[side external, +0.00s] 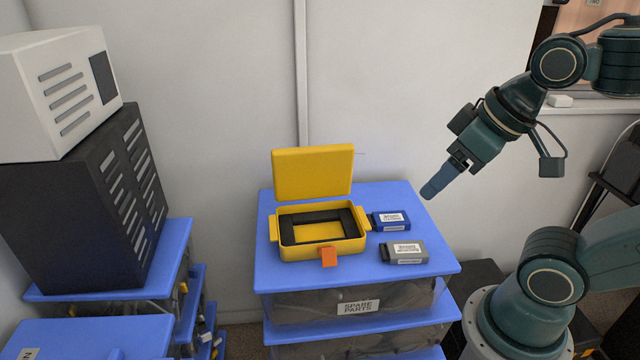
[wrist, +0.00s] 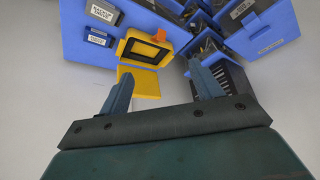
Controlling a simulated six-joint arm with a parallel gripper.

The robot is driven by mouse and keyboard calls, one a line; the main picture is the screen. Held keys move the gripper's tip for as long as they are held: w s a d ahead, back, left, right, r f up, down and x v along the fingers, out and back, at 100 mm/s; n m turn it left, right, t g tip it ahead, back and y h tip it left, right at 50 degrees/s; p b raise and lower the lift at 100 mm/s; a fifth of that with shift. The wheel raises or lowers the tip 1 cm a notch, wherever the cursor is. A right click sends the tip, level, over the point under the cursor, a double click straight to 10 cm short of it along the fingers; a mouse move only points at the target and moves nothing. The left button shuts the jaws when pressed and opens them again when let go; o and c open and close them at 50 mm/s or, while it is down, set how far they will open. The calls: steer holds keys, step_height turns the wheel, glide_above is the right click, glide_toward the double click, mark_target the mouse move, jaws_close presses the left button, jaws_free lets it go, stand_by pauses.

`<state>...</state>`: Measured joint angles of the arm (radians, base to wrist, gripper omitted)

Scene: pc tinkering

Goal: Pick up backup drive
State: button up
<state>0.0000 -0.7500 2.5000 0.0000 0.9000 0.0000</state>
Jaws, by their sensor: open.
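Two small labelled drives, one blue (side external: 391,220) and one grey (side external: 403,252), lie flat on the blue lid (side external: 300,275) of a storage bin. I cannot read their labels well enough to tell which is the backup drive. In the wrist view the blue drive (wrist: 97,36) and the grey drive (wrist: 103,12) show at upper left. An open yellow case (side external: 281,256) with a dark lining stands left of them, its lid up. My gripper (side external: 432,189) is open and empty, above and right of the drives; it also shows in the wrist view (wrist: 157,67).
An orange latch (side external: 328,257) hangs on the case's front. A dark cabinet (side external: 85,200) with a white box (side external: 55,90) on top stands at left. The wall (side external: 400,80) is close behind. The lid's right part around the drives is clear.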

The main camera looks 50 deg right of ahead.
steer(key=o, duration=0.4)
steer(key=shift+c, duration=0.2)
steer(key=n+g, duration=0.6)
steer(key=n, duration=0.2)
glide_above(405, 248)
step_height(405, 248, down, 20)
steer(key=shift+r, duration=0.15)
steer(key=shift+f, duration=4.3)
